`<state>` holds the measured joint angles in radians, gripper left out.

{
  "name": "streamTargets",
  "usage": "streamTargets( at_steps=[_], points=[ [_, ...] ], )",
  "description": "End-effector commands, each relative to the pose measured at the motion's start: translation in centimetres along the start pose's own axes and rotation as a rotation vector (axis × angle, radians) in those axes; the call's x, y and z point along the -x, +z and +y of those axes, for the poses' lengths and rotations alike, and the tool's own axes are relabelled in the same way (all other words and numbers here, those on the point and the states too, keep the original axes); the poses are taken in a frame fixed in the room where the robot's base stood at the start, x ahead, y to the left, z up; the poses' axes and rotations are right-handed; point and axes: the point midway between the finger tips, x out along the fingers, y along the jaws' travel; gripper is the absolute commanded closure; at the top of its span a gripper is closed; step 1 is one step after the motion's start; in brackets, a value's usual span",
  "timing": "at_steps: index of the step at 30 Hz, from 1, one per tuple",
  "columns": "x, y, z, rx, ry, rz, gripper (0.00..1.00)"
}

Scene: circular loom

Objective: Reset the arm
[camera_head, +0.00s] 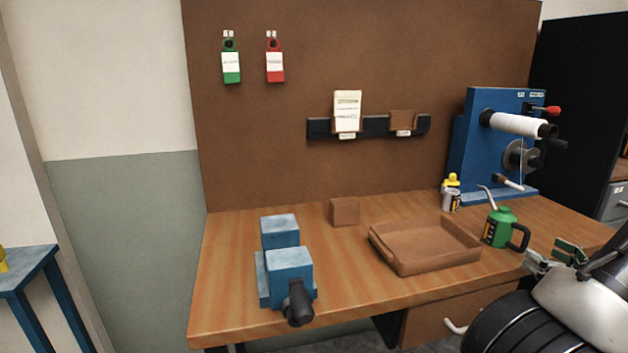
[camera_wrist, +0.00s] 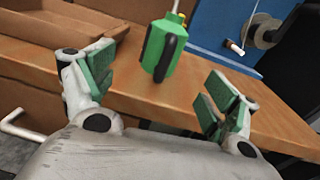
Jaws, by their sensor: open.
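My gripper (camera_head: 556,256) is at the right edge of the head view, near the right front of the wooden workbench (camera_head: 225,275). In the wrist view my gripper (camera_wrist: 160,95) has its two green-padded fingers spread wide apart, with nothing between the pads. A green oil can (camera_head: 501,228) with a black handle stands on the bench just beyond my gripper. The can also shows in the wrist view (camera_wrist: 157,52), upright and apart from the fingers.
An empty brown tray (camera_head: 425,262) lies left of the can. A blue vise (camera_head: 289,272) and a brown block (camera_head: 345,211) stand farther left. A blue winding machine (camera_head: 478,130) stands at the back right. A drawer (camera_head: 425,327) with a white handle is under the bench.

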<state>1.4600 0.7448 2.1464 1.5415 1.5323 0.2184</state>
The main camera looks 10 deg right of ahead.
Motion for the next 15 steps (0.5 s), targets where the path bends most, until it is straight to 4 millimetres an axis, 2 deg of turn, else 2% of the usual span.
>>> streamTargets(
  at_steps=[2,6,9,15],
  points=[
    [0.5,-1.2,1.7,0.013,0.058,0.049,0.13],
    [2.7,-3.3,6.6,0.063,0.233,0.166,0.13],
    [4.5,-3.2,10.6,0.179,0.426,0.267,0.13],
    [7.2,-1.5,16.3,0.49,0.826,0.424,0.13]
  ],
)
